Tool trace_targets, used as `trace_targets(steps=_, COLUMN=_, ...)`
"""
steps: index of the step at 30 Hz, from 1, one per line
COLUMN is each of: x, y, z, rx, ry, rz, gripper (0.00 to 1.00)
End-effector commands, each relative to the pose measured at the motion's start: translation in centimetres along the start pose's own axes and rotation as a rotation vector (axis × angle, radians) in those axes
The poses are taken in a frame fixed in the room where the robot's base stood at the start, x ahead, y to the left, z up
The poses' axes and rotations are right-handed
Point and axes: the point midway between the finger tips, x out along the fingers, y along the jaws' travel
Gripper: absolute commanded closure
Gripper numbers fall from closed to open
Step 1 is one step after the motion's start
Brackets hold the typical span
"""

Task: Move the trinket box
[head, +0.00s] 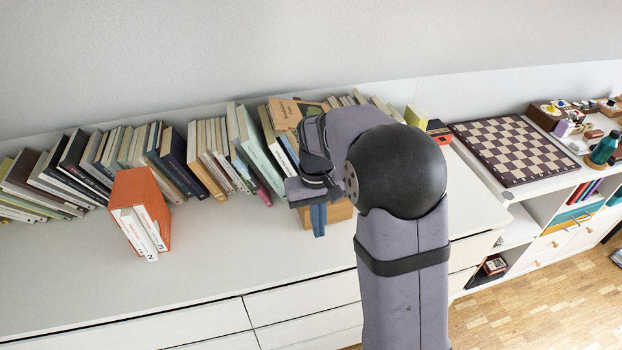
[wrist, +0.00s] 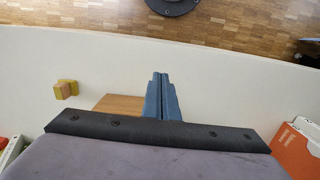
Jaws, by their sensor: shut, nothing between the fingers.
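A light wooden box (head: 341,212) sits on the white cabinet top, mostly hidden behind my gripper in the head view. In the wrist view a corner of the same wood (wrist: 115,103) shows beside the fingers; the rest is hidden by the gripper body. It may be the trinket box, but too little shows to be sure. My gripper (head: 318,220) points down in front of the box, its blue fingers (wrist: 160,96) together and empty. I cannot tell whether they touch the box.
A row of leaning books (head: 130,150) lines the wall behind. An orange slipcase with white volumes (head: 143,205) stands at left. A small yellow wooden block (wrist: 66,89) lies on the cabinet top. A chessboard (head: 513,148) lies at right. The front left cabinet top is clear.

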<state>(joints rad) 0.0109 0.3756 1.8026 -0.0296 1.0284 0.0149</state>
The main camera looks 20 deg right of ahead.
Motion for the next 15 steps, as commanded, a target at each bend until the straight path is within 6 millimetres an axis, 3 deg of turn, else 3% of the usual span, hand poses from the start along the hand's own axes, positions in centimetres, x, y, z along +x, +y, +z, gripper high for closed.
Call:
trace_targets(steps=1, x=-1.5, y=0.2, z=-1.7, rx=0.002, ry=-0.008, rz=0.003, gripper=1.00)
trace_targets(steps=6, x=-3.6, y=0.7, z=-6.5, rx=0.010, ry=-0.030, rz=0.013, gripper=1.00)
trace_targets(steps=15, x=-5.2, y=1.5, z=-12.0, rx=0.022, ry=-0.056, rz=0.026, gripper=1.00)
